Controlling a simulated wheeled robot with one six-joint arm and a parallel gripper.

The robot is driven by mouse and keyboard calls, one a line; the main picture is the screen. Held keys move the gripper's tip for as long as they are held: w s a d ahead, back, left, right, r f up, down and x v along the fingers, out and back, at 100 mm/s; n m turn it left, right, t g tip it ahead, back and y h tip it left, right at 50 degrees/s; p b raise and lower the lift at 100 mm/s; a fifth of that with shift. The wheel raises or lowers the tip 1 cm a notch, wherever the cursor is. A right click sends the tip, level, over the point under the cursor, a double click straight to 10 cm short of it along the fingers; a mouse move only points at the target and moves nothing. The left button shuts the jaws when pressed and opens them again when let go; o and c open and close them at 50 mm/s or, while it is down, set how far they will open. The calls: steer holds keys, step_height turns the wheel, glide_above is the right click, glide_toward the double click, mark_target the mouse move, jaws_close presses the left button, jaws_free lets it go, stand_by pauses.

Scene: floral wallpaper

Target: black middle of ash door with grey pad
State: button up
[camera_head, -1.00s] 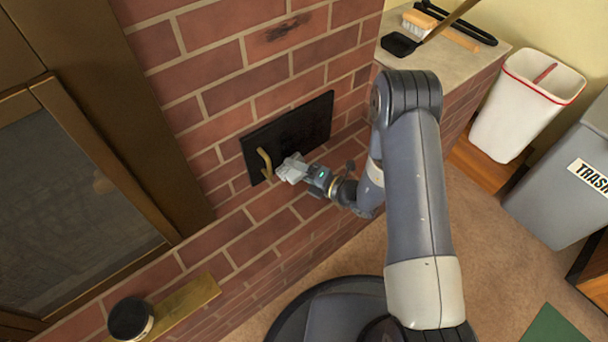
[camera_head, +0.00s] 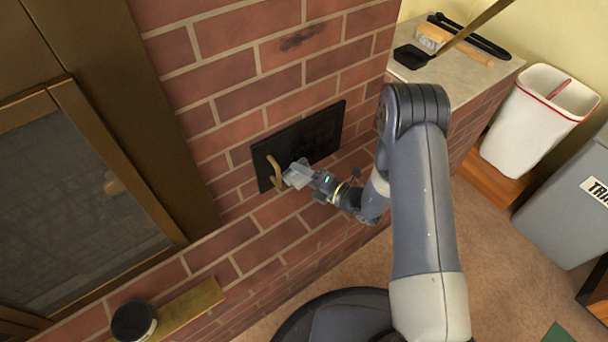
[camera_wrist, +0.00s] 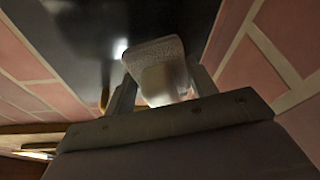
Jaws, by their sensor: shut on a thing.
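The ash door (camera_head: 318,135) is a flat black panel set in the brick wall, with a brass handle (camera_head: 276,176) near its left end. My gripper (camera_head: 299,175) is shut on a grey pad, just right of the handle, at the door's lower left part. In the wrist view the grey pad (camera_wrist: 153,50) sticks out between my two fingers (camera_wrist: 160,85) against the dark door (camera_wrist: 90,35). I cannot tell whether the pad touches the door. Its far face is hidden. No fresh mark on the door can be made out.
A black-topped jar (camera_head: 133,321) stands by a brass bar (camera_head: 190,308) on the brick ledge. A framed glass panel (camera_head: 75,200) is at left. A shelf (camera_head: 450,82) with a brush (camera_head: 432,37) and dustpan, a white bin (camera_head: 535,125) and a grey trash bin (camera_head: 570,200) are at right.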

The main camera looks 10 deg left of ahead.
mark_target(306, 182)
steer(key=shift+w+a, duration=0.55)
steer(key=shift+a, duration=0.1)
steer(key=shift+w+d+b, duration=0.3)
steer(key=shift+w+d, duration=1.05)
steer(key=shift+w, duration=0.15)
steer(key=shift+s+a+r, duration=0.1)
steer(key=shift+s+a, duration=1.35)
steer(key=shift+s, duration=0.05)
steer(key=shift+s+d, duration=0.95)
steer(key=shift+d, duration=0.2)
steer(key=shift+s+d, duration=0.95)
steer(key=shift+d, duration=0.2)
steer(key=shift+s+d, duration=0.1)
steer(key=shift+d, duration=0.05)
